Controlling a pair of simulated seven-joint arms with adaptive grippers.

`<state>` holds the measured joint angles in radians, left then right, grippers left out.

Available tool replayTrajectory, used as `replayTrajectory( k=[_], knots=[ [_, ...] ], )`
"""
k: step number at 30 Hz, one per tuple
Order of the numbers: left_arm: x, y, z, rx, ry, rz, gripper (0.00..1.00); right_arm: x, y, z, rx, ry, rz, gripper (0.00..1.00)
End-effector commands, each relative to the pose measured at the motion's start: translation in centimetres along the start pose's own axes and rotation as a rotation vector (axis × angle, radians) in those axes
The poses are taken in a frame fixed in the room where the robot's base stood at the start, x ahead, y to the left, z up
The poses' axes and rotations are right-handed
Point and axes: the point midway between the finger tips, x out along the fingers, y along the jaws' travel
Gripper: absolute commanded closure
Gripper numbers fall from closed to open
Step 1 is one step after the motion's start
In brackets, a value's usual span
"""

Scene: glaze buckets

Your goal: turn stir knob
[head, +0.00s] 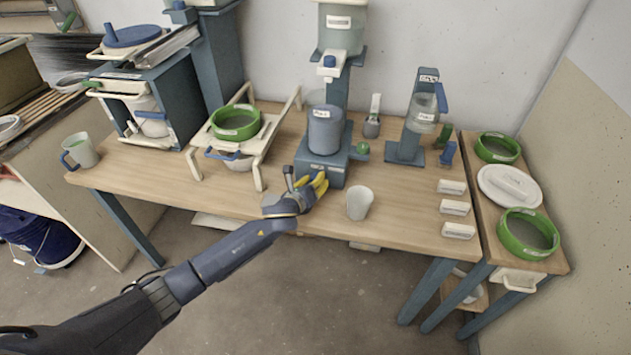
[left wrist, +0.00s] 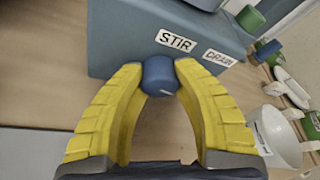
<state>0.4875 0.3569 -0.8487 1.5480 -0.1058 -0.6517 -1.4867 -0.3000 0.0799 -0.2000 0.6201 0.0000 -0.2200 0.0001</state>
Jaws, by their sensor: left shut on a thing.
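The stir knob (left wrist: 160,76) is a small blue knob below the "STIR" label (left wrist: 177,41) on the front of a blue-grey machine base (left wrist: 125,40). In the head view the base (head: 325,163) stands on the table with a blue-grey bucket (head: 325,130) on it. My left gripper (left wrist: 160,82) has its yellow fingers closed on both sides of the knob. In the head view the left gripper (head: 318,184) is at the base's front, and its fingers hide the knob. My right gripper is in neither view.
A white cup (head: 359,203) stands just right of my left gripper at the table's front edge. A green knob (head: 363,148) is on the base's right side. A frame with a green sieve (head: 235,122) is to the left. Labelled white blocks (head: 455,208) lie at right.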

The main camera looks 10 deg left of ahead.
Motion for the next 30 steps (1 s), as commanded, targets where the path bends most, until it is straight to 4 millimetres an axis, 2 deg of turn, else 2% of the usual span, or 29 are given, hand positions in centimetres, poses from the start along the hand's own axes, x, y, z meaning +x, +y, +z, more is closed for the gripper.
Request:
replayTrajectory(
  k=[18,30],
  knots=[
    [0.01,0.01,-0.31,-0.54,-0.012,-0.205,0.99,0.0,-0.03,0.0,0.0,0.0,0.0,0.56],
    [0.03,-0.11,-0.22,-0.789,-0.02,-0.302,0.99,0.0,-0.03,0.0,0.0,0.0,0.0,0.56]
  ],
)
